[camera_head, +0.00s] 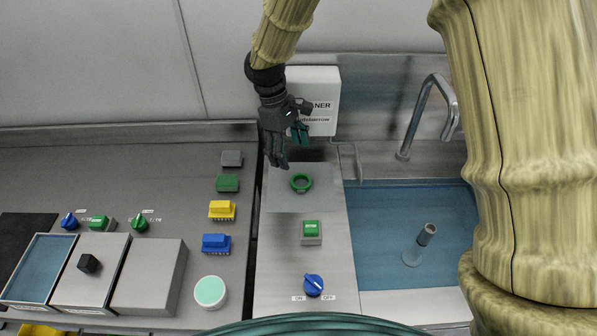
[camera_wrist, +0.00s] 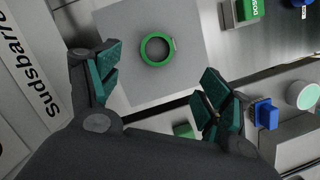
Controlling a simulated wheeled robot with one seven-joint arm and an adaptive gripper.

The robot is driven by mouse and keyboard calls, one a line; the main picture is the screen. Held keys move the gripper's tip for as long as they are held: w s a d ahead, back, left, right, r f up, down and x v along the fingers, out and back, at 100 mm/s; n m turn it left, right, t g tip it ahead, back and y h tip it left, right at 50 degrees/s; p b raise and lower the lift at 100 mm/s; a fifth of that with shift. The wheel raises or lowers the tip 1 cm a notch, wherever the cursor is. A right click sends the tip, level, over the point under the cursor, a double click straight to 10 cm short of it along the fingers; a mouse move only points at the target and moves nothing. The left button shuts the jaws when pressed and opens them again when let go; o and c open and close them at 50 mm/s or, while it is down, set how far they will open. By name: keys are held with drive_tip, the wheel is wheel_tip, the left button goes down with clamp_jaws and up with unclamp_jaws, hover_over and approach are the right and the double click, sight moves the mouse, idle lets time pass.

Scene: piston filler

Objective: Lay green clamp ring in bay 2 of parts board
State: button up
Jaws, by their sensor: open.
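A green clamp ring (camera_head: 292,184) lies flat on a light grey plate (camera_head: 285,203) on the steel counter. In the wrist view the ring (camera_wrist: 143,51) shows whole on the plate (camera_wrist: 185,80), with a small lug at its side. My gripper (camera_head: 288,152) is above and just behind the ring in the head view, apart from it. In the wrist view its spread fingers (camera_wrist: 157,88) have dark green pads and nothing between them; the ring shows beyond the gap. I cannot make out a parts board with numbered bays in either view.
A white cleaner box (camera_head: 325,100) stands at the back wall behind my gripper. A blue basin (camera_head: 380,240) with a tap (camera_head: 416,120) lies to the right. A green button (camera_head: 311,229) and a blue knob (camera_head: 313,284) sit in front. Boxes, including a grey one (camera_head: 150,278), stand left.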

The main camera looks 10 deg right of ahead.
approach(303, 185)
drive_tip(key=shift+s+a+f+p, duration=0.25)
drive_tip(key=shift+s+f+p, duration=0.2)
drive_tip(key=shift+f, duration=0.25)
drive_tip(key=shift+s+d+f, duration=0.2)
drive_tip(key=shift+f, duration=0.1)
drive_tip(key=shift+w+p+x, duration=0.15)
drive_tip(key=shift+p+x, duration=0.3)
drive_tip(key=shift+x, duration=0.7)
drive_tip(key=shift+w+p+x, duration=0.2)
drive_tip(key=shift+p+x, duration=0.25)
drive_tip(key=shift+x, duration=0.7)
drive_tip(key=shift+d, duration=0.15)
drive_tip(key=shift+c, duration=0.4)
drive_tip(key=c, duration=1.1)
drive_tip(key=shift+c, duration=0.2)
